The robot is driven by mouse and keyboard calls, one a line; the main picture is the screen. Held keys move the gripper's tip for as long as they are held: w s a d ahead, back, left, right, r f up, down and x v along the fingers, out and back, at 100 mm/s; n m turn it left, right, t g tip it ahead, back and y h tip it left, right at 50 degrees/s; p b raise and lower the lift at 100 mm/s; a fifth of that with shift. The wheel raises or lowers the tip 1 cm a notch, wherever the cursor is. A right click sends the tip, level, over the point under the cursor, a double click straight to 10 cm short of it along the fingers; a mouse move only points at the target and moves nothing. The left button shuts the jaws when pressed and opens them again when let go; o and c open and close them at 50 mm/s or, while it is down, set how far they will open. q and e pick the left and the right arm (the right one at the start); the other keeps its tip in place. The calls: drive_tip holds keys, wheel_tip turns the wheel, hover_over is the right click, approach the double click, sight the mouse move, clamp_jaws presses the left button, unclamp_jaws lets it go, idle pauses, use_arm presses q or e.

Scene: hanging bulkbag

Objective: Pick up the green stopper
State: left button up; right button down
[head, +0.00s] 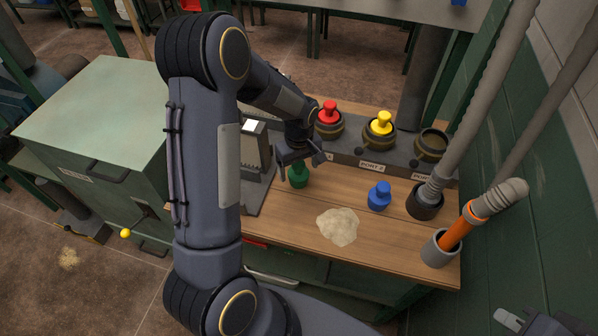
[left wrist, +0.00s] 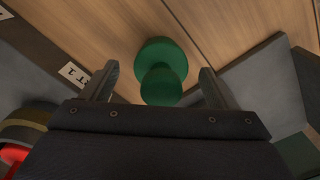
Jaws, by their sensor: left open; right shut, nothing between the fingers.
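The green stopper (head: 298,179) stands on the wooden bench, partly hidden below my left gripper in the head view. My left gripper (head: 300,167) is open and points down just over it. In the left wrist view the green stopper (left wrist: 161,68) lies between the two open fingers (left wrist: 158,80), with a gap to each; I cannot tell how far it is below them. My right gripper (head: 509,320) is at the bottom right corner of the head view, shut and empty, away from the bench.
A blue stopper (head: 379,196) and a pile of pale powder (head: 338,226) are on the bench. Red (head: 329,112) and yellow (head: 380,124) stoppers sit in ports behind. An orange-handled tool (head: 466,227) stands in a grey holder at right. A grey stand (head: 256,160) is left of the green stopper.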

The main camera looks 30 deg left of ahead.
use_arm(q)
drive_tip(key=shift+f, duration=0.55)
drive_tip(key=c, duration=1.1)
drive_tip(key=shift+r, duration=0.1)
